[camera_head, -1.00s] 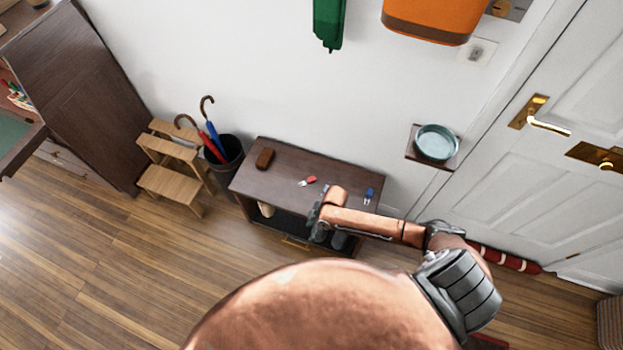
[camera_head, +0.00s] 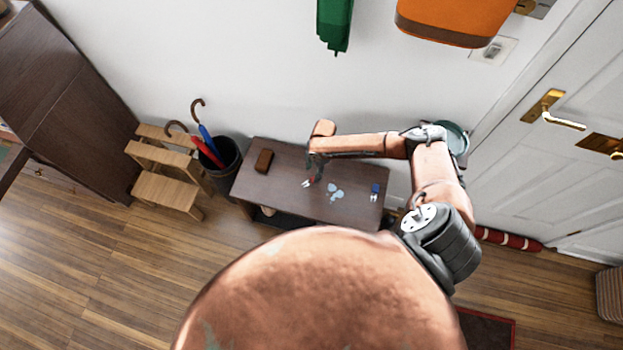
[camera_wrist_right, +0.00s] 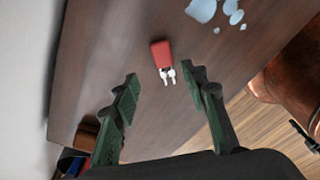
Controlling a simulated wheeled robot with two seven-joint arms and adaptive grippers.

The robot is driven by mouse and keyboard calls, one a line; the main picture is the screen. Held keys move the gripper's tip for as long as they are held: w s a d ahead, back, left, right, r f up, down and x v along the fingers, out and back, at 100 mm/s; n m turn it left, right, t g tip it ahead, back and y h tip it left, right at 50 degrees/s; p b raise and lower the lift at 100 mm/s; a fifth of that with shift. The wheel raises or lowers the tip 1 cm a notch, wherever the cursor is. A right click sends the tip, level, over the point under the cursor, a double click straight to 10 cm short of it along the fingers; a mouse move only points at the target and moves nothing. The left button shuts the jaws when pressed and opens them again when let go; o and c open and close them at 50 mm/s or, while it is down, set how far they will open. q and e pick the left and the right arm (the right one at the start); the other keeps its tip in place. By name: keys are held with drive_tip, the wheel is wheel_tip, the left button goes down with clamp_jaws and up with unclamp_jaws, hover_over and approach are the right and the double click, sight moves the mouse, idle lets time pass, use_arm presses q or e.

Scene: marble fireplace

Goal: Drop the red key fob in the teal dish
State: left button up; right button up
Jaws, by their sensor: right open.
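The red key fob (camera_head: 318,178) lies on the dark wooden bench (camera_head: 288,208), with its metal keys pointing toward the front left. My right gripper (camera_head: 314,168) is right above it and partly covers it. In the right wrist view the red fob (camera_wrist_right: 160,53) lies beyond and between the two open fingers of my right gripper (camera_wrist_right: 163,84), with nothing held. The teal dish (camera_head: 457,136) sits on a small wall shelf at the right, largely hidden behind my right arm. My left gripper is not in view.
A blue key fob (camera_head: 375,188) lies at the bench's right end and a brown case (camera_head: 264,160) at its left. Pale blue patches (camera_head: 336,192) mark the bench beside the red fob. An umbrella bin (camera_head: 224,168) and step stool (camera_head: 168,190) stand left.

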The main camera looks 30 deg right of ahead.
sight(311, 180)
drive_tip(key=f, duration=0.3)
drive_tip(key=a+f+b, duration=0.1)
drive_tip(key=shift+s+f, duration=0.35)
drive_tip(key=shift+a+r, duration=0.1)
drive_tip(key=shift+c, duration=0.2)
clamp_jaws()
